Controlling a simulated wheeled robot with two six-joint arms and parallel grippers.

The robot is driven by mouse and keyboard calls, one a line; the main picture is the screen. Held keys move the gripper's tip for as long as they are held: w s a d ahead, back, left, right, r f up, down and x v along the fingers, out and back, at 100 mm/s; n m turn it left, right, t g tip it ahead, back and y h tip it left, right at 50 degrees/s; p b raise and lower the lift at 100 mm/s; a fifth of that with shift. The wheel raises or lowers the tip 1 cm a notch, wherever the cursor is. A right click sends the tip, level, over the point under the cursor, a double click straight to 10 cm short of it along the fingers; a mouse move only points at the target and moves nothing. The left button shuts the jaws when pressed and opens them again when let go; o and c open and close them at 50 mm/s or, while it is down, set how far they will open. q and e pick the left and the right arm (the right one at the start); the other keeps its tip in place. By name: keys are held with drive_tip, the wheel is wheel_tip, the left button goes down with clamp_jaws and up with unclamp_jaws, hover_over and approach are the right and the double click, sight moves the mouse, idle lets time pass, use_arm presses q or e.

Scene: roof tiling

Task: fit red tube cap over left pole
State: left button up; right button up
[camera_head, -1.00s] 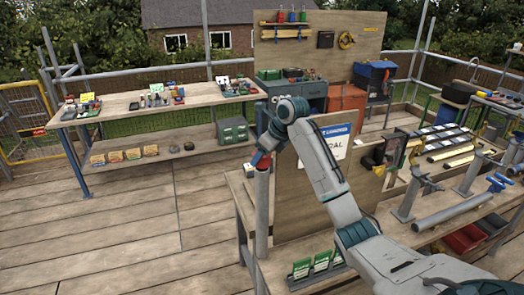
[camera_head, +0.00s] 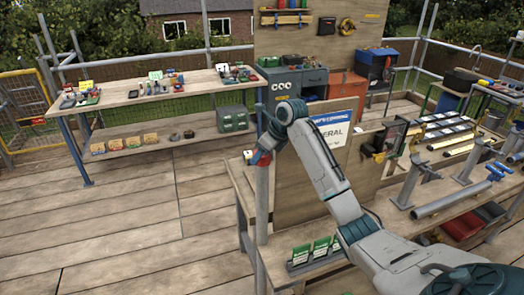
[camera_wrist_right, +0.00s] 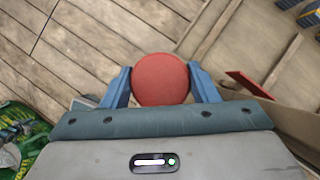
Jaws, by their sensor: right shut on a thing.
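The red tube cap (camera_head: 261,158) is at the top of the grey left pole (camera_head: 261,205), which stands upright at the near bench's left end. My right gripper (camera_wrist_right: 161,84) is shut on the cap. In the right wrist view the cap's round red top (camera_wrist_right: 161,78) lies between the two blue fingers. In the head view the gripper (camera_head: 262,155) is right over the pole's upper end and partly covers the cap. I cannot tell how far the cap sits over the pole. My left gripper is not in view.
A wooden panel with a white sign (camera_head: 334,128) stands just right of the pole. Green packets (camera_head: 318,250) stand on a low shelf to its right. The near bench holds grey tubes (camera_head: 448,205) and clamps. The plank floor (camera_head: 130,225) on the left is clear.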

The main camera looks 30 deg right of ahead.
drive_tip(key=shift+f, duration=0.1)
drive_tip(key=o, duration=1)
drive_tip(key=shift+s+d+r, duration=0.15)
drive_tip(key=shift+r, duration=0.15)
drive_tip(key=b+v, duration=0.4)
drive_tip(key=v, duration=0.6)
